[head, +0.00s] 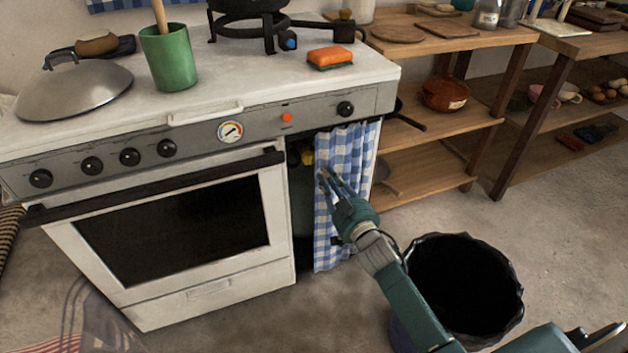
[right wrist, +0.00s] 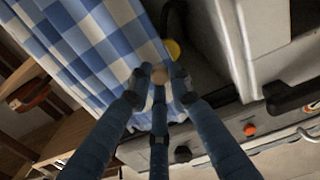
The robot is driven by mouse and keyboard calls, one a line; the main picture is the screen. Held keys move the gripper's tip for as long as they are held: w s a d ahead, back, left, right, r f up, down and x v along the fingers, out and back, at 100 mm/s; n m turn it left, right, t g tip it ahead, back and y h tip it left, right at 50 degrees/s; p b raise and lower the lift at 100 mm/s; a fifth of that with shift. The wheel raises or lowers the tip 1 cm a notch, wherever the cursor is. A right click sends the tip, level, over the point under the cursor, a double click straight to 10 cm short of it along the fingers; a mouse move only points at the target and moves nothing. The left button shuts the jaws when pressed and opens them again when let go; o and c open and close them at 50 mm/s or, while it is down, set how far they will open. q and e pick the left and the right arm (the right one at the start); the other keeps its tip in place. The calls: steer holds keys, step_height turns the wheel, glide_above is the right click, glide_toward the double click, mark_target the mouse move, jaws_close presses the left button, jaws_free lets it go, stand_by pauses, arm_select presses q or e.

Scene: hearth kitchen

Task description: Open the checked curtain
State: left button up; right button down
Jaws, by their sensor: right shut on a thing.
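The blue-and-white checked curtain (head: 345,150) hangs under the right end of the stove's front panel. It covers the right part of the opening there, and a dark gap (head: 301,210) shows along its left side. My right gripper (head: 328,180) is shut on the curtain near its left edge, at upper-middle height. In the right wrist view the fingers (right wrist: 160,78) close at the edge of the checked cloth (right wrist: 95,40). The exact pinch is partly hidden by the fingers. My left gripper is not in view.
The white stove (head: 215,292) with its oven door stands left of the opening. A yellow thing (head: 307,157) shows inside the gap. A black-lined bin (head: 512,290) stands on the floor below my right arm. Wooden shelves (head: 430,170) stand to the right.

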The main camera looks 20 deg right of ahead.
mark_target(347, 162)
steer(key=d+p, duration=0.1)
steer(key=d, duration=0.6)
steer(key=shift+w, duration=0.1)
steer(key=shift+d, duration=0.35)
steer(key=c, duration=1.6)
jaws_free()
steer(key=s, duration=1.2)
steer(key=shift+d, duration=0.2)
